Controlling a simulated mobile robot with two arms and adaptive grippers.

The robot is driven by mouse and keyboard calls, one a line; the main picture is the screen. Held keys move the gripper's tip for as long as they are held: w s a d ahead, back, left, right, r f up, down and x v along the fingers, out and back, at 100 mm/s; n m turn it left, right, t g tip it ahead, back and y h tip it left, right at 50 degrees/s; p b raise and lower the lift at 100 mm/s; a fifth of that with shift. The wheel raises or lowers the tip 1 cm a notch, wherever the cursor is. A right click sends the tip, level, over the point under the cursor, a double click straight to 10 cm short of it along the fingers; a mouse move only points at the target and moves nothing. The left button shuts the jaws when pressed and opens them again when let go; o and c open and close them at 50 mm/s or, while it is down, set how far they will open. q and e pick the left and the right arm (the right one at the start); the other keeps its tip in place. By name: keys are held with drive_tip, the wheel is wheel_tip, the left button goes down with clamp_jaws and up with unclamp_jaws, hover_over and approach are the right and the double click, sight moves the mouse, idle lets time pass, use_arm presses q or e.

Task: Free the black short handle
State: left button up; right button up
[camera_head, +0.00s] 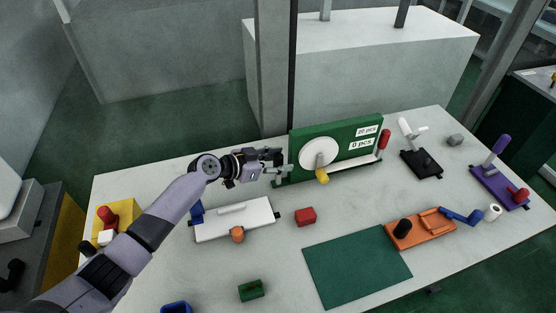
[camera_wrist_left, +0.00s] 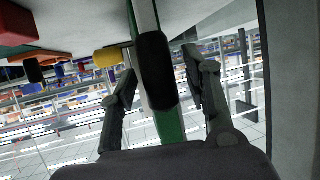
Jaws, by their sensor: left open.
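A black short handle (camera_wrist_left: 155,70) with rounded ends shows in the left wrist view, in front of the narrow green and white edge of the green board (camera_wrist_left: 168,122). My left gripper (camera_wrist_left: 163,78) is open, with one finger on each side of the handle; I see gaps between fingers and handle. In the head view my left gripper (camera_head: 284,167) is at the left end of the green board (camera_head: 346,137). The handle is hidden there behind the gripper. The board carries a white disc (camera_head: 318,151), a yellow knob (camera_head: 322,176) and a red handle (camera_head: 384,139). My right gripper is out of view.
A white fixture (camera_head: 260,221) lies below my left arm, with a red block (camera_head: 305,216) to its right. A green mat (camera_head: 350,265), an orange fixture (camera_head: 432,238), a black-based clamp (camera_head: 421,165) and a purple fixture (camera_head: 495,184) occupy the table's right side.

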use_arm(q)
drive_tip(key=shift+c, duration=0.3)
clamp_jaws()
idle(0.6)
